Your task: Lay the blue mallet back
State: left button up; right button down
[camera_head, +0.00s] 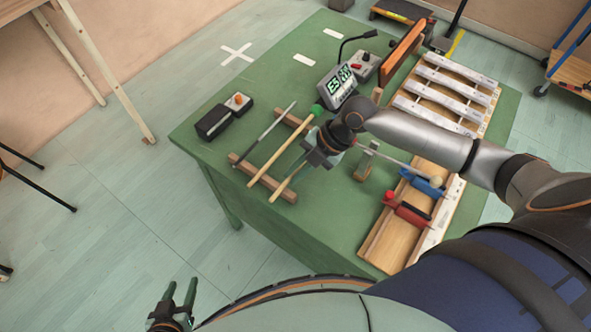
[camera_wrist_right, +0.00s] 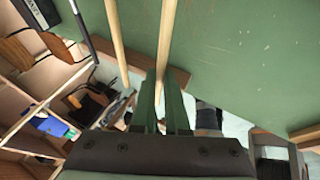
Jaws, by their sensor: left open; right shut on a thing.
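My right gripper (camera_head: 322,152) is over the mallet rack on the green table, shut on a pale wooden mallet handle (camera_head: 283,187). The handle (camera_wrist_right: 166,40) also runs to between the fingers in the right wrist view. Its head is hidden, so I cannot see whether it is blue. Its free end reaches the rack's front rail (camera_head: 240,163); I cannot tell whether it touches. To its left, a green-headed mallet (camera_head: 281,140) and a thin dark rod (camera_head: 266,133) lie across the rails. My left gripper (camera_head: 177,303) is open and empty, off the table at the bottom left.
A small dark box (camera_head: 213,122) stands left of the rack, and a green-lit display (camera_head: 337,84) behind it. Slatted bars (camera_head: 440,93) stand beyond. The front left tabletop is clear.

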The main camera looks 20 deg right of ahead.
jog(key=shift+f, duration=0.25)
jog(key=c, duration=0.8)
grip_release()
jog(key=shift+c, duration=0.2)
jog(key=v, duration=1.2)
jog(key=shift+r, duration=0.2)
jog(key=shift+s, duration=0.1)
